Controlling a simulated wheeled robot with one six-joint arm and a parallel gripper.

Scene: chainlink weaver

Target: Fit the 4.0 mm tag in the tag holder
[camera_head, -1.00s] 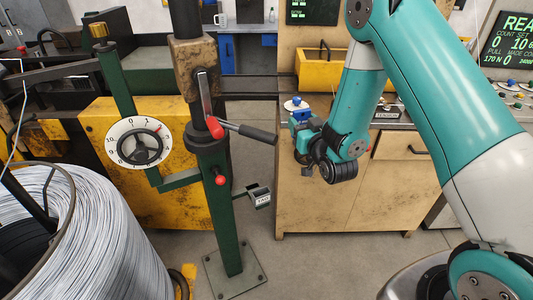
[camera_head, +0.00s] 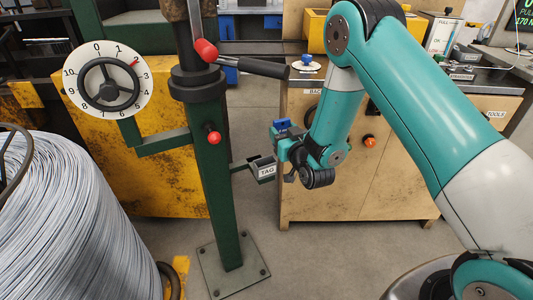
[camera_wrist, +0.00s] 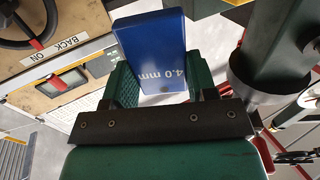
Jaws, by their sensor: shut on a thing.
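My gripper (camera_head: 281,133) is shut on the blue 4.0 mm tag (camera_head: 283,125). In the wrist view the tag (camera_wrist: 152,48) sits between the two green fingers (camera_wrist: 160,78), and its white "4.0 mm" print shows. The tag holder (camera_head: 263,168) is a small dark tray with a "TAG" label, on a short arm from the green post. In the head view my gripper and the tag are just above and to the right of the holder, and the tag looks apart from it. I cannot make out the holder clearly in the wrist view.
The green post (camera_head: 214,170) carries a red-knobbed lever (camera_head: 240,62) and a dial with a handwheel (camera_head: 107,83). A wire coil (camera_head: 75,220) fills the lower left. A wooden cabinet (camera_head: 360,190) stands behind my gripper. Open floor lies between post and cabinet.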

